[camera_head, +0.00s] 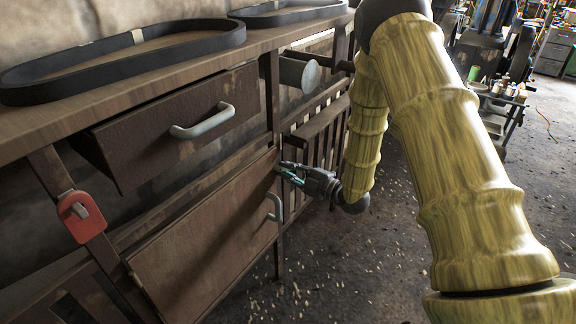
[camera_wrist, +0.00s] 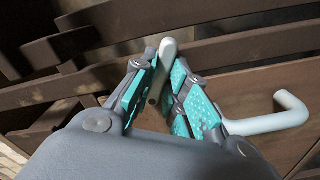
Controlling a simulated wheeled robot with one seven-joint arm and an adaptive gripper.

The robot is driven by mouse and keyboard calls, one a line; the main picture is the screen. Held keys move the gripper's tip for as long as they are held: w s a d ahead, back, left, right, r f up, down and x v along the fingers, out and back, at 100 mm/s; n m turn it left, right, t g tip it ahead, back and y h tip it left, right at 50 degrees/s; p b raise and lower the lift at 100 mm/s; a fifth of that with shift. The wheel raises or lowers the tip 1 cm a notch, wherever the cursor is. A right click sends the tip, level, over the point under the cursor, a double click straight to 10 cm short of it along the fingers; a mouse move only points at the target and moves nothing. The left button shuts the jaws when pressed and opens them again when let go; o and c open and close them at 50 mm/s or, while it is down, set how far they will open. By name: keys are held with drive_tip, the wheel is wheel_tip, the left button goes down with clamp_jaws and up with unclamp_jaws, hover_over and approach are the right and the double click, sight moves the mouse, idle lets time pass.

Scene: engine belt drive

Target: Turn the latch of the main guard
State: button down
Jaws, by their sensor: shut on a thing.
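The main guard looks to be the brown lower panel (camera_head: 205,240) with a grey bar handle (camera_head: 275,207), in the head view. My gripper (camera_head: 285,171) is at the panel's upper right corner, above the handle. In the wrist view, its teal-padded fingers (camera_wrist: 164,88) are shut on a pale grey bar, which seems to be the latch (camera_wrist: 168,50). The bar's rounded end sticks out beyond the fingertips, and part of it is hidden between the pads. The panel handle (camera_wrist: 284,118) is to the right of the fingers, apart from the latch.
A drawer (camera_head: 175,125) with a grey handle stands partly open above the panel. A red box with a grey lever (camera_head: 80,216) is on the left post. Belts (camera_head: 120,62) lie on the bench top.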

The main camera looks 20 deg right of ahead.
drive_tip(key=m+p, duration=0.6)
drive_tip(key=m, duration=0.6)
idle(0.5)
drive_tip(key=c, duration=1.4)
unclamp_jaws()
drive_tip(key=shift+s+d, duration=0.1)
drive_tip(key=v, duration=1.1)
drive_tip(key=shift+s+d, duration=0.25)
drive_tip(key=shift+s, duration=0.05)
drive_tip(key=shift+f, duration=0.1)
